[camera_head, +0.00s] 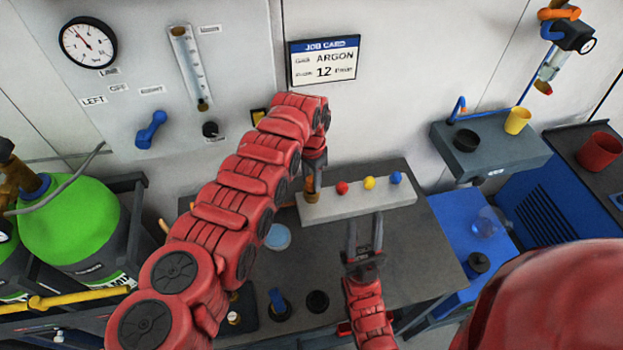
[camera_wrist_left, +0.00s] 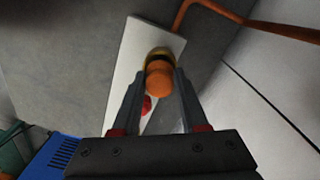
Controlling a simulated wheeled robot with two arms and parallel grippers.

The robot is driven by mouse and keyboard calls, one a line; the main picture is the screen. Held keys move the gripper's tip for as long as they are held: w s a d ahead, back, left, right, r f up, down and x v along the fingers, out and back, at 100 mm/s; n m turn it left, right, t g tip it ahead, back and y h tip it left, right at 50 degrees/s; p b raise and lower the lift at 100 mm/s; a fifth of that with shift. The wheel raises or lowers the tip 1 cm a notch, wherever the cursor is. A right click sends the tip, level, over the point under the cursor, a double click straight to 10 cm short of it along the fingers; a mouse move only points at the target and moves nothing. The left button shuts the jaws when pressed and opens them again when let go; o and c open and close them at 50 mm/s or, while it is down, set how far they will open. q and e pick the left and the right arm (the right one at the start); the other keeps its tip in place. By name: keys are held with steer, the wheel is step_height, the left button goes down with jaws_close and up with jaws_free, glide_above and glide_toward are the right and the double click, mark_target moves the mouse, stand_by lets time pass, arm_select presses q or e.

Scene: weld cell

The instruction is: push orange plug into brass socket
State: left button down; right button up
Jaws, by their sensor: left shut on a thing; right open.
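My left gripper (camera_head: 314,172) comes down at the left end of a pale socket block (camera_head: 358,203). In the left wrist view it is shut on the orange plug (camera_wrist_left: 158,82). The brass socket (camera_wrist_left: 157,53) shows as a ring just behind the plug; they overlap there, and I cannot tell how deep the plug sits. In the head view the brass socket (camera_head: 311,189) stands under the left fingertips, and the orange plug is hidden. My right gripper (camera_head: 365,226) is open and empty, in front of the block.
Red (camera_head: 342,188), yellow (camera_head: 369,183) and blue (camera_head: 396,178) knobs sit along the block. A pale blue disc (camera_head: 277,237) lies on the dark bench (camera_head: 420,260). A green cylinder (camera_head: 70,220) stands left. The bench right of my right gripper is clear.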

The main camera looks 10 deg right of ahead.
mark_target(311, 179)
arm_select(q)
steer(key=shift+f+b, duration=0.4)
steer(key=shift+f, duration=0.1)
steer(key=c, duration=0.7)
jaws_free()
steer(key=shift+r, duration=0.1)
step_height(311, 179, up, 6)
steer(key=p, duration=0.4)
steer(key=shift+f, duration=0.25)
steer(key=shift+w+r+p, duration=0.1)
steer(key=shift+r+p, duration=0.95)
steer(key=shift+r, duration=0.45)
steer(key=shift+r+p, duration=0.55)
steer(key=shift+r, duration=0.7)
